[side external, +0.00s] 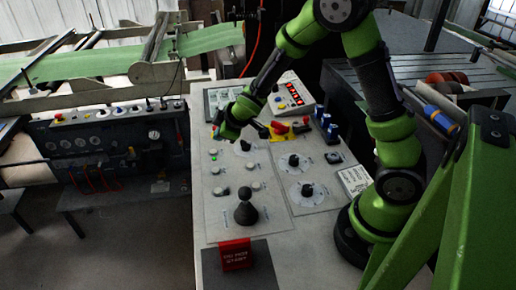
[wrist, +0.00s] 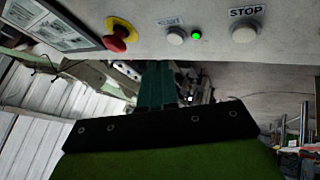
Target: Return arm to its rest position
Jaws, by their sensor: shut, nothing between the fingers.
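My green arm reaches from its base (side external: 362,225) at the right of the sloped control panel (side external: 225,235), up and over to the left. My gripper (side external: 217,131) hangs at the arm's end above the upper left of the panel in the side external view. It is shut and holds nothing; its fingertips are small and dark there. The panel's edge (wrist: 205,52) crosses the top of that view.
A black lever knob (side external: 245,212) and a red sign (side external: 236,255) stand at the panel's near part. Rotary knobs and buttons cover the rest. The wrist view shows a red mushroom button (wrist: 118,38), a lit green lamp (wrist: 196,36) and a STOP button (wrist: 244,33).

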